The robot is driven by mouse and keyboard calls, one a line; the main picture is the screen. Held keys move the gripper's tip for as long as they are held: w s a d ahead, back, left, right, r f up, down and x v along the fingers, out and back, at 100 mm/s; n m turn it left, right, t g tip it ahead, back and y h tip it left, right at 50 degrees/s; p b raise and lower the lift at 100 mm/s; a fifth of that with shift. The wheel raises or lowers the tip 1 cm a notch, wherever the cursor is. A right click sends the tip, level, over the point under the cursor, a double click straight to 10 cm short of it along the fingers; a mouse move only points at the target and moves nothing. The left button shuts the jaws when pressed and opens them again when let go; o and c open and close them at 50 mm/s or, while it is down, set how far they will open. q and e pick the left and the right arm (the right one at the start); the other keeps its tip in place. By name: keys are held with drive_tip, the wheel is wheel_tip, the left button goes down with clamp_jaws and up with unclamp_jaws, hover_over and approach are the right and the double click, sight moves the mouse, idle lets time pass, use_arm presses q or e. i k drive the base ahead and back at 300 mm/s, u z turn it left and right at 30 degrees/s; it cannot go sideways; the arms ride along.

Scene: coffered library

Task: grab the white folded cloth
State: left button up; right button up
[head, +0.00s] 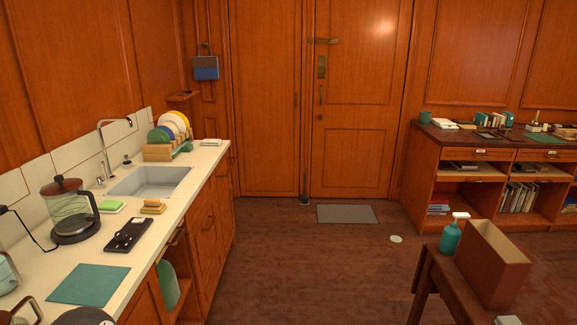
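A small flat white item (211,142) lies at the far end of the pale counter (208,157), just right of the dish rack. It looks like the white folded cloth, but it is too small to be sure. Neither of my grippers is in view, so nothing shows of their state.
The counter holds a sink (150,182), a dish rack with plates (170,135), a glass kettle (73,210), a black tray (129,235) and a teal mat (89,286). A table with a box (492,262) and spray bottle (452,235) stands right. The floor between is open.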

sight(206, 142)
drive_tip(key=i, duration=5.25)
drive_tip(key=u, duration=2.95)
drive_tip(key=k, duration=0.5)
drive_tip(key=z, duration=0.1)
